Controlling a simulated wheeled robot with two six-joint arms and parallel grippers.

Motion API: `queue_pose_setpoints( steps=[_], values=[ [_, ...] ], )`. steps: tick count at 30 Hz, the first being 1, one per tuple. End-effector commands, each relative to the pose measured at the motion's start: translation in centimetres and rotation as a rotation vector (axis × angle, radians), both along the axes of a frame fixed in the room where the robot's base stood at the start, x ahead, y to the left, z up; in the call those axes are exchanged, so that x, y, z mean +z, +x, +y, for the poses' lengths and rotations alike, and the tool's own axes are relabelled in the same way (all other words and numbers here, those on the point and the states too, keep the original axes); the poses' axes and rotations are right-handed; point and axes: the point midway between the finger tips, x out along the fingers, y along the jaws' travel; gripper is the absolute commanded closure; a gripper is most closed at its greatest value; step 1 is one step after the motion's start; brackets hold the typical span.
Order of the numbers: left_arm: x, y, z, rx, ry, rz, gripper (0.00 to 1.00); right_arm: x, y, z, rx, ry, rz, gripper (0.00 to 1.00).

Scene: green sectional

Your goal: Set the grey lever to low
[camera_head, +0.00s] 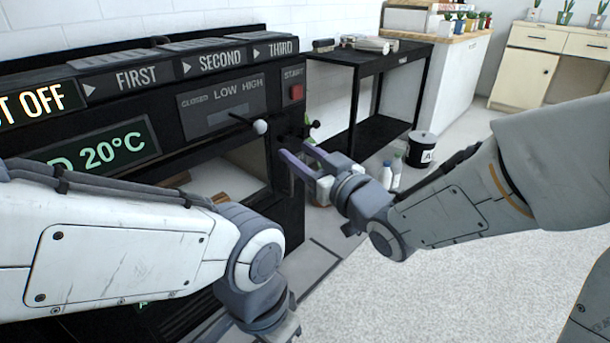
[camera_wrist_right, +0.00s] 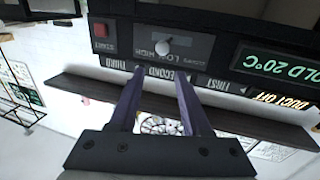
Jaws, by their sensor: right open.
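The grey lever (camera_head: 260,127) has a round pale knob on a dark stem. It sticks out of a slot in the black panel (camera_head: 218,101) marked CLOSED, LOW and HIGH. Its knob (camera_wrist_right: 162,48) shows near the HIGH label in the right wrist view. My right gripper (camera_head: 297,149) is open and empty, below and to the right of the knob, apart from it. In the wrist view its two purple fingers (camera_wrist_right: 160,73) point toward the panel, with the knob beyond their tips. My left gripper (camera_head: 282,335) is mostly cut off at the bottom edge.
A red START button (camera_head: 297,92) sits right of the lever panel. Below is an open compartment (camera_head: 225,175) in the black machine. A black side table (camera_head: 370,65) stands behind to the right, with a dark bucket (camera_head: 421,149) and bottles on the floor. The floor at right is clear.

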Motion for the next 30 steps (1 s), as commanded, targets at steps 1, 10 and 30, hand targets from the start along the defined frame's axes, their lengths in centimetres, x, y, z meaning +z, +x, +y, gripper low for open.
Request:
queue_pose_setpoints(
  steps=[1, 10, 30],
  values=[
    [-1.3, 0.0, 0.0, 0.000, 0.000, 0.000, 1.00, -0.5, -0.2, -0.2, -0.002, 0.001, -0.005, 0.52],
    [-2.7, 0.0, 0.0, 0.000, -0.001, -0.001, 1.00, -0.1, -0.8, -0.7, -0.009, -0.003, -0.004, 0.52],
    [2.7, 0.0, 0.0, 0.000, -0.001, -0.001, 1.00, -1.9, -3.2, -1.2, -0.084, -0.217, 0.313, 0.52]
  ],
)
